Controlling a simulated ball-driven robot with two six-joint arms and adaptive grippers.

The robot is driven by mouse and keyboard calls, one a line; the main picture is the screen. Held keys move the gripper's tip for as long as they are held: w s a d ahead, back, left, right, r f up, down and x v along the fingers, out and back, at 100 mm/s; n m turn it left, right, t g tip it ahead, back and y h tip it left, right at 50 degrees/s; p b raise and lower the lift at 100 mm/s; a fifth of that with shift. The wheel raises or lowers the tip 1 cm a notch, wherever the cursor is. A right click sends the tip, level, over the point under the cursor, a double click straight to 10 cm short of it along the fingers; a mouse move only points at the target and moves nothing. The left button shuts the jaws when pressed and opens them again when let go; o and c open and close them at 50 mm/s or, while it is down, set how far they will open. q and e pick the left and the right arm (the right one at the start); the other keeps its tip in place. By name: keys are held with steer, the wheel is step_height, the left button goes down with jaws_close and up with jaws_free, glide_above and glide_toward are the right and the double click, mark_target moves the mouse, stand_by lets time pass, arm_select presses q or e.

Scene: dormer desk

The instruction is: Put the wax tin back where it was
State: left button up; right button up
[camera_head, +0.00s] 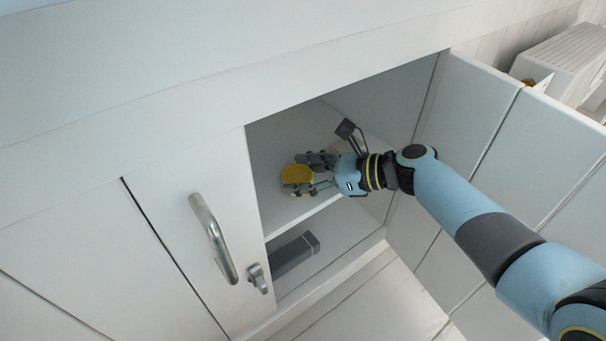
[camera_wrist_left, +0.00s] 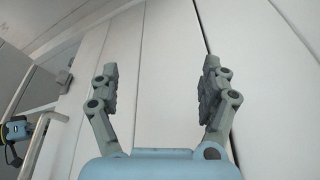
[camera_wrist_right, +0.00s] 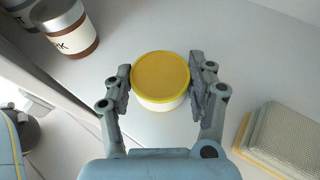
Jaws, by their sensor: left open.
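The wax tin, a round white tin with a yellow lid (camera_wrist_right: 161,78), is inside the cabinet at the upper shelf (camera_head: 275,215); it also shows in the head view (camera_head: 297,175). My right gripper (camera_wrist_right: 161,86) reaches in through the open doorway, its fingers pressed against both sides of the tin. I cannot tell whether the tin rests on the shelf or is slightly raised. My left gripper (camera_wrist_left: 160,85) is open and empty, facing white door panels; it is outside the head view.
A brown-banded tin with partly visible lettering (camera_wrist_right: 70,28) stands left of the wax tin. A beige textured block with a yellow edge (camera_wrist_right: 283,140) lies to its right. A dark grey box (camera_head: 294,254) is on the lower level. The open door (camera_head: 500,150) flanks my right arm.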

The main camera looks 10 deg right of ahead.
steer(key=o, duration=0.4)
steer(key=shift+o, duration=0.2)
